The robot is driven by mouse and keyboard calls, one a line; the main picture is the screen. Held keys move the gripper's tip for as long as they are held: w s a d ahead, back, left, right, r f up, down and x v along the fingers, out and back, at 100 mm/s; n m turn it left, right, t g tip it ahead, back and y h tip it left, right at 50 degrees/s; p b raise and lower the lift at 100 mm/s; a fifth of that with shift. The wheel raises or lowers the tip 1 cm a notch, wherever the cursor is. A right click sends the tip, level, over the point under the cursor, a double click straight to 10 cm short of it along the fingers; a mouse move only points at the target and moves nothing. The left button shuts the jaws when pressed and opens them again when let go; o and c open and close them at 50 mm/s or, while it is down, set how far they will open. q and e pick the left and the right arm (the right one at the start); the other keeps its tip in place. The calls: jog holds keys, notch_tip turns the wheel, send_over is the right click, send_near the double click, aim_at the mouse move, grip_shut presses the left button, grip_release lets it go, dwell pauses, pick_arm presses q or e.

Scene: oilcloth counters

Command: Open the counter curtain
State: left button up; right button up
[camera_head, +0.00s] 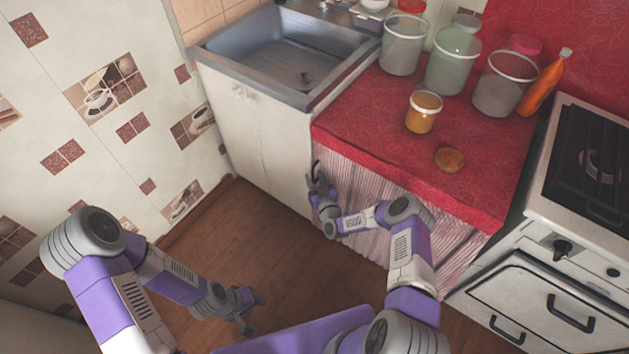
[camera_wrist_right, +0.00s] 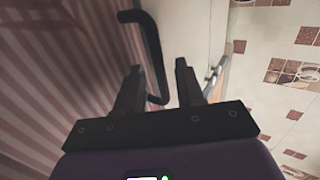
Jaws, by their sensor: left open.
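The pink-and-white striped curtain (camera_head: 375,185) hangs closed under the red counter, and it fills the left side of the right wrist view (camera_wrist_right: 60,70). A black bar handle (camera_wrist_right: 150,50) stands upright at the curtain's edge beside the white cabinet. My right gripper (camera_head: 318,182) is at the curtain's left edge. In the right wrist view its two fingers (camera_wrist_right: 158,72) are apart, with the handle seen between them. I cannot tell whether they touch it. My left gripper (camera_head: 250,308) is open and empty, low over the floor, away from the curtain.
The red counter (camera_head: 400,125) holds several jars and an orange bottle (camera_head: 545,82). The white sink cabinet (camera_head: 260,140) is left of the curtain; the white stove (camera_head: 550,240) is right. The tiled wall (camera_head: 100,130) bounds the left. Brown floor (camera_head: 245,230) is free between.

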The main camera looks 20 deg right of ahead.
jog(key=shift+w, duration=0.2)
jog(key=shift+c, duration=0.5)
grip_shut()
dwell(0.8)
